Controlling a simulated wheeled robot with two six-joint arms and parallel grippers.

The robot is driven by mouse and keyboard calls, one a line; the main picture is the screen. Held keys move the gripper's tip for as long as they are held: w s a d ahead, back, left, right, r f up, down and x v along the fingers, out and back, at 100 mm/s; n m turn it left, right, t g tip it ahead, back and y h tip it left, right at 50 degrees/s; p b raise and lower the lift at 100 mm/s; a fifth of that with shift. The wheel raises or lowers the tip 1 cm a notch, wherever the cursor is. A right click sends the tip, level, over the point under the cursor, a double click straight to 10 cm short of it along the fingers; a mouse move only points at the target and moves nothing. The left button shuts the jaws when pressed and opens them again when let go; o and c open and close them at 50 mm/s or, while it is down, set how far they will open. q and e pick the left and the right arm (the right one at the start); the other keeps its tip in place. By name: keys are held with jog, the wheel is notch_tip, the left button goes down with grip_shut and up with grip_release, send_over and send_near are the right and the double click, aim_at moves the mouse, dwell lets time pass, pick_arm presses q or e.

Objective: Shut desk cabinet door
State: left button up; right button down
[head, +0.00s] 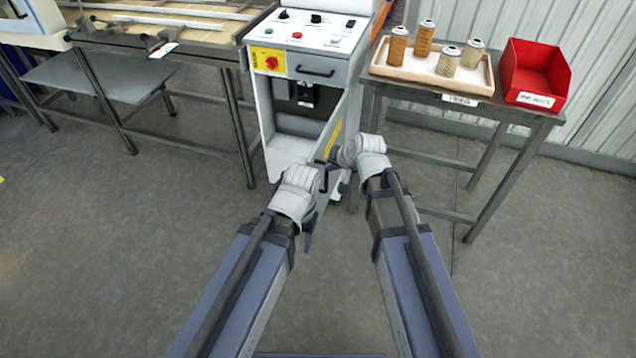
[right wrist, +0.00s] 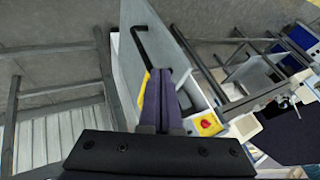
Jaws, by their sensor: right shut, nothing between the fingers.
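The desk cabinet (head: 283,110) is a grey control desk with an open front and a dark inside. Its door (head: 327,148) stands open on the right side, swung out toward me, with a yellow label and a black handle (head: 322,181).
A side table on the right holds a tray (head: 395,75) with several brown filter cartridges (head: 424,38) and a red bin (head: 534,75). A metal workbench (head: 165,30) stands at the left. Floor in front of the cabinet is clear apart from my arms.

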jog(key=b+x, duration=0.8)
jog(key=x, duration=0.2)
jog(key=shift+w, duration=0.1)
dwell(0.3)
